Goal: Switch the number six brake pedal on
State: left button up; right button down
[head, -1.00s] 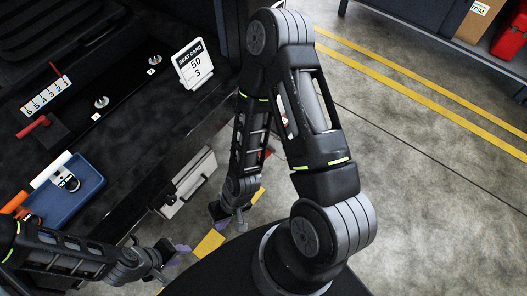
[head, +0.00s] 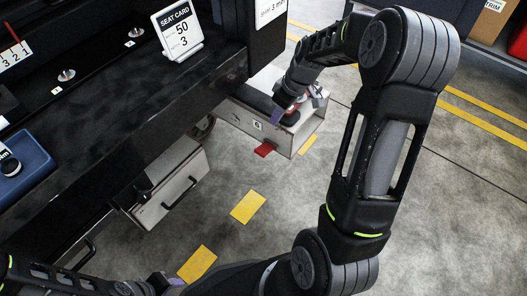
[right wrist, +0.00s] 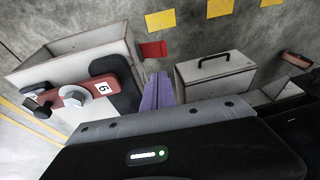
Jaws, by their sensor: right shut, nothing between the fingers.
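A white number plate marked 6 (right wrist: 103,88) sits beside a red part with a grey hexagonal knob (right wrist: 75,93) in the right wrist view. A red tab (head: 264,149) sticks out low from the pale box-like unit, and also shows in the right wrist view (right wrist: 153,49). I cannot tell which red part is the brake pedal. My right gripper (head: 276,115) is over the unit's near side, shut and empty. Its purple fingers (right wrist: 158,92) are together, beside the plate and short of the tab in the picture. My left gripper (head: 170,281) is low, partly hidden, its jaws unclear.
A pale case with a black handle (head: 171,192) stands left of the unit. The dark counter (head: 130,130) overhangs nearby, with a seat card (head: 178,29) and a blue tray (head: 25,165). Yellow floor patches (head: 248,207) mark open concrete in front.

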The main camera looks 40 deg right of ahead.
aim_at(260, 152)
jog(key=b+x, duration=0.1)
jog(key=x, duration=0.3)
jog(key=b+x, duration=0.2)
jog(key=x, duration=0.2)
jog(key=s+b+x, duration=0.1)
jog(key=x, duration=0.4)
jog(key=shift+a+f+b, duration=0.1)
jog(key=shift+a+b, duration=0.15)
jog(key=shift+b, duration=0.05)
jog(key=shift+a+f, duration=0.1)
jog(key=shift+f, duration=0.25)
jog(key=shift+s+a+f+h, duration=0.1)
jog(key=shift+a+f+h, duration=0.25)
jog(key=shift+h, duration=0.15)
jog(key=shift+s+a+f+t, duration=0.1)
jog(key=shift+a+f+t, duration=0.15)
jog(key=shift+f+t, duration=0.05)
jog(key=shift+s+a+f+b, duration=0.1)
jog(key=shift+a+f+b, duration=0.2)
jog(key=shift+f, duration=0.35)
jog(key=shift+s+a+f+b, duration=0.1)
jog(key=shift+a+f+b, duration=0.1)
jog(key=shift+f+b, duration=0.3)
jog(key=shift+a+f+b, duration=0.2)
jog(key=shift+a+f, duration=0.05)
jog(key=shift+f, duration=0.5)
